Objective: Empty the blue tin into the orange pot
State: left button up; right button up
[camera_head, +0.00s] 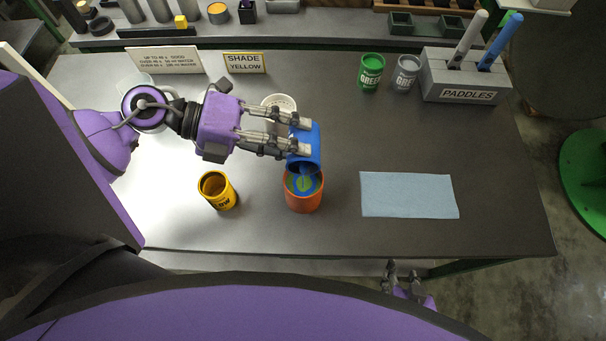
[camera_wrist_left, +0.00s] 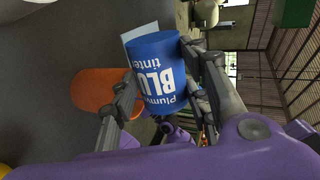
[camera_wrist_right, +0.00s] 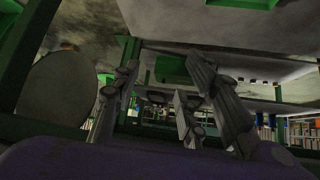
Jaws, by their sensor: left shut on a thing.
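The blue tin (camera_head: 304,147) is tilted mouth-down over the orange pot (camera_head: 304,202), with its rim at the pot's far edge. My left gripper (camera_head: 303,137) is shut on it. The left wrist view shows the blue tin (camera_wrist_left: 157,75) between the fingers, its lettering sideways, and the orange pot (camera_wrist_left: 95,92) beyond it. Inside the pot I see blue with a yellow-green patch. The inside of the tin is mostly hidden. My right gripper (camera_head: 402,272) is low, in front of the table's near edge; in the right wrist view its fingers (camera_wrist_right: 165,90) are apart with nothing between them.
A yellow tin (camera_head: 217,190) stands left of the pot, and a light blue cloth (camera_head: 408,195) lies to the right. A white bowl (camera_head: 279,103) is behind my left gripper. Green (camera_head: 371,73) and grey (camera_head: 405,74) tins and a paddle block (camera_head: 465,78) stand at the back right.

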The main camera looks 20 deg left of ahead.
jog(key=shift+w+r, duration=0.15)
jog(key=shift+w, duration=0.2)
pick_arm(q)
jog(key=shift+s+m, duration=0.15)
jog(key=shift+m, duration=0.15)
pick_arm(e)
jog(key=shift+s, duration=0.55)
jog(key=shift+w, duration=0.15)
